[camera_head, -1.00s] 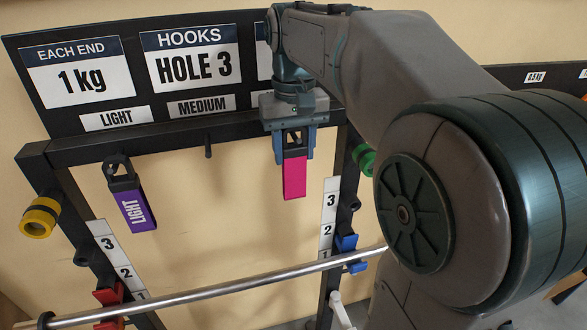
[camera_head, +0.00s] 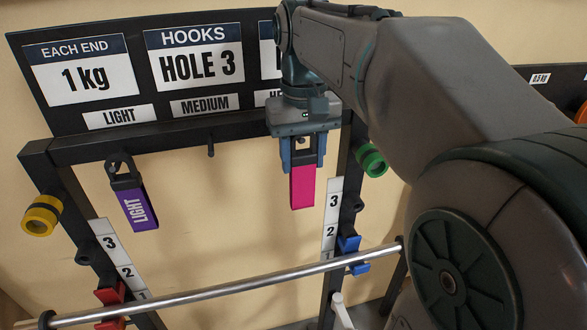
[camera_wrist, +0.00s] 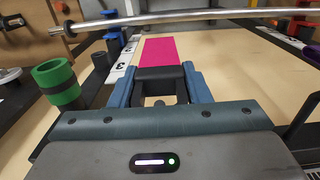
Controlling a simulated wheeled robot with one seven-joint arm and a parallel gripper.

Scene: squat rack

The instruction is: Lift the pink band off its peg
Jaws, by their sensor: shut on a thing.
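The pink band (camera_head: 303,187) hangs straight down from its black loop end, held between the fingers of my gripper (camera_head: 303,152). My gripper is shut on the black part at the band's top. In the wrist view the pink band (camera_wrist: 160,50) reaches out beyond the two blue fingers (camera_wrist: 160,88), with the black loop between them. The band's peg is hidden behind my gripper in the head view, so I cannot tell whether the loop is still around it.
A purple LIGHT band (camera_head: 135,208) hangs on the left peg. The MEDIUM peg (camera_head: 210,146) is bare. A steel bar (camera_head: 230,288) crosses below on red and blue hooks (camera_head: 350,252). A green collar (camera_head: 371,160) is on the right upright, a yellow one (camera_head: 40,214) on the left.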

